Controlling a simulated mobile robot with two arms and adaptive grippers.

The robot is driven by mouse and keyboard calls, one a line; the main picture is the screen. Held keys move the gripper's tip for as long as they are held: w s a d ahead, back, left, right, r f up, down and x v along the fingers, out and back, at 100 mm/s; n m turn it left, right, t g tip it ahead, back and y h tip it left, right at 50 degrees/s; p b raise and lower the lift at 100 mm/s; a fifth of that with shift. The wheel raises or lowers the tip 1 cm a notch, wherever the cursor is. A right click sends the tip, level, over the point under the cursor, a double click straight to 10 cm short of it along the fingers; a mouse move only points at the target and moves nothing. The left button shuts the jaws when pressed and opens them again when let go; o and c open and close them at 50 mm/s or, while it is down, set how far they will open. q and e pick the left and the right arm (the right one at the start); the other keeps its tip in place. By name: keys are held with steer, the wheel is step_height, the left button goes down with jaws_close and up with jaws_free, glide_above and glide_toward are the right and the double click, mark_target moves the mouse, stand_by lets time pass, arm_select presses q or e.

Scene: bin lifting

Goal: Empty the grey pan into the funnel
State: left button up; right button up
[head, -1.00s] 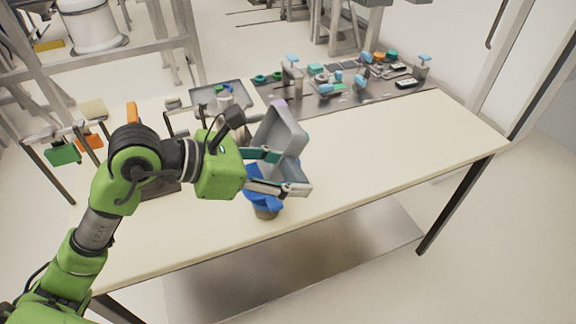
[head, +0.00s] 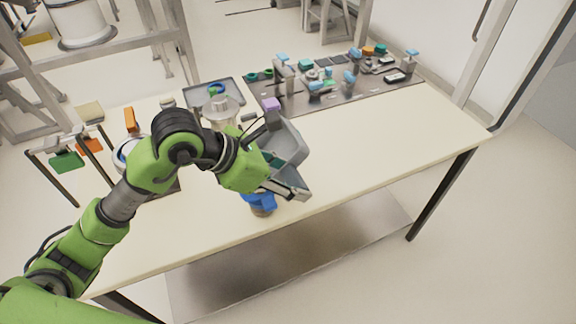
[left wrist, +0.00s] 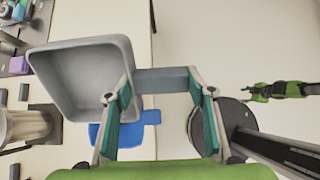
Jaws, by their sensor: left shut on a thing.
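The grey pan (head: 288,140) is held tilted above the front part of the table in the head view. In the left wrist view the pan (left wrist: 78,68) shows a bare grey inside, with no contents that I can make out. My left gripper (left wrist: 162,112) is shut on the pan's grey end section, with a teal-padded finger at each side. The blue funnel (head: 260,202) stands below the pan, near the table's front edge, partly hidden by pan and gripper. It also shows in the left wrist view (left wrist: 150,117). My right gripper is not seen.
The table (head: 370,150) is clear to the right. A metal mat (head: 350,96) with several small parts lies at the back. A grey tray (head: 232,86) and a metal cylinder (head: 222,112) stand behind my left arm. A rack with a green bin (head: 66,162) is at the left.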

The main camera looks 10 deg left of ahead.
arm_select(q)
steer(key=shift+w+d+r, duration=0.1)
steer(key=shift+r, duration=0.15)
steer(key=shift+f+g+y, duration=0.3)
steer(key=shift+f, duration=0.05)
steer(key=shift+r+p, duration=0.2)
steer(key=shift+p, duration=0.35)
steer(key=y+p, duration=0.1)
steer(key=p, duration=0.1)
steer(key=g+p, duration=0.1)
steer(key=shift+w+d+y+p, duration=0.2)
steer(key=shift+d+y+p, duration=0.05)
steer(key=shift+y+p, duration=0.15)
steer(key=shift+d+f+g+y+p, duration=0.1)
steer(key=shift+f+g+y+p, duration=0.1)
steer(key=shift+g+y+p, duration=0.15)
steer(key=shift+w+f+y, duration=0.1)
steer(key=shift+f+y, duration=0.15)
steer(key=shift+f+g, duration=0.25)
steer(key=shift+f, duration=0.05)
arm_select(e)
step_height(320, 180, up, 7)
